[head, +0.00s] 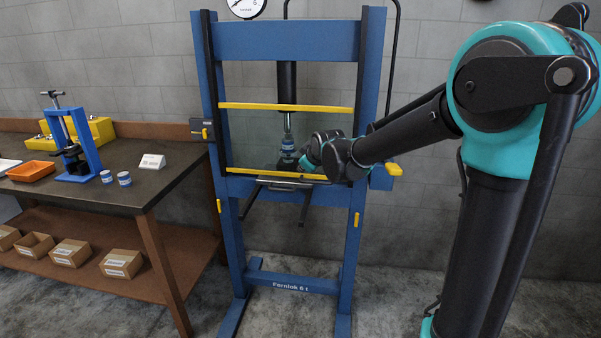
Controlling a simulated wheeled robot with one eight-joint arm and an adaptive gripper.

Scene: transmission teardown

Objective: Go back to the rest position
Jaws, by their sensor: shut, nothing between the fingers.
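My arm (410,128) reaches in from the right to the blue press (285,44). My gripper (306,162) is at the press opening, close to the press's work area, and looks small and dark there. It is shut with nothing held. Part of it is hidden by my own wrist. A blue and silver part (288,143) stands under the press ram (286,84), just left of my gripper. I cannot tell whether the gripper touches it.
Yellow bars (285,107) cross the press front above and below my gripper, and the press's right post (369,70) stands near my forearm. A workbench (95,190) at the left holds a small blue puller stand (85,150), an orange tray (31,171) and two small jars (124,179).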

